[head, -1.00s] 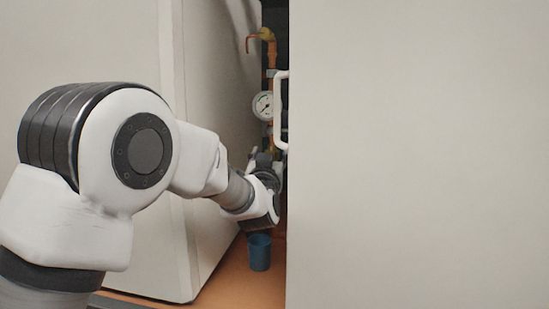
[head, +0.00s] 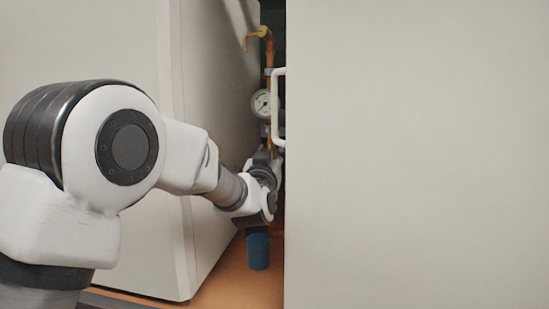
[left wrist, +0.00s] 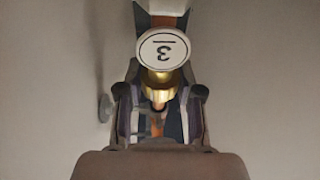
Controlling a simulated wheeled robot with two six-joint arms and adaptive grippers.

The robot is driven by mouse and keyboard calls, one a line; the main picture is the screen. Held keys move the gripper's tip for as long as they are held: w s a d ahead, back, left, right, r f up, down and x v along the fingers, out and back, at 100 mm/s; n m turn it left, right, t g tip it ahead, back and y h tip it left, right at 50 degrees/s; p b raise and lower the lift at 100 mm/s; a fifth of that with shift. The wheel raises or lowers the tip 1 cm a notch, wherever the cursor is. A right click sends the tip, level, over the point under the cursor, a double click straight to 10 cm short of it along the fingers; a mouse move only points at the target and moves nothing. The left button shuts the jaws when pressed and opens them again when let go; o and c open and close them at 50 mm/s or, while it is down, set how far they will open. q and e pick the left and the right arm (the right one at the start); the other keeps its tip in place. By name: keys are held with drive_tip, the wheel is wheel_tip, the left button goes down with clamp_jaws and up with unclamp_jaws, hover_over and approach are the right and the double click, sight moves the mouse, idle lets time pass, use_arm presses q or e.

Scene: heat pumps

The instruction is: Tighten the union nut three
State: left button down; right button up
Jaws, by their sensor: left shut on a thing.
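The brass union nut three (left wrist: 160,82) shows in the left wrist view, just below a round white tag marked 3 (left wrist: 163,49), which appears upside down. My left gripper (left wrist: 160,95) is shut on the nut, with a dark finger on each side of it. A copper pipe (left wrist: 159,104) runs below the nut between the fingers. In the head view my left gripper (head: 268,164) reaches into the narrow gap between two cabinets, and the nut itself is hidden there. My right gripper is not in view.
A pale cabinet (head: 215,110) stands left of the gap, and a large pale panel (head: 420,150) fills the right side. In the gap are a pressure gauge (head: 262,104), copper pipe with a yellow valve handle (head: 263,31), a white handle (head: 279,108), and a blue cup (head: 258,251) below.

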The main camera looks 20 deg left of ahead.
use_arm(q)
drive_tip(key=shift+m+h+b, duration=0.8)
drive_tip(key=shift+h+b, duration=0.2)
drive_tip(key=shift+h, duration=0.4)
drive_tip(key=shift+a+m+t+h+b, duration=0.1)
drive_tip(key=shift+m+t+h+b, duration=0.3)
drive_tip(key=shift+h, duration=0.5)
drive_tip(key=shift+r+m+h, duration=0.1)
drive_tip(key=shift+m+h, duration=0.6)
drive_tip(key=shift+h, duration=0.4)
drive_tip(key=c, duration=0.7)
unclamp_jaws()
drive_tip(key=shift+f+n+y+b, duration=0.4)
drive_tip(key=shift+n+y+b, duration=0.2)
drive_tip(key=shift+y+b, duration=0.45)
drive_tip(key=shift+d+r+n+y, duration=0.1)
drive_tip(key=shift+r+n+y, duration=0.2)
drive_tip(key=shift+y, duration=0.35)
drive_tip(key=shift+d+r+n+y, duration=0.1)
drive_tip(key=shift+n+y, duration=0.3)
drive_tip(key=shift+y, duration=0.2)
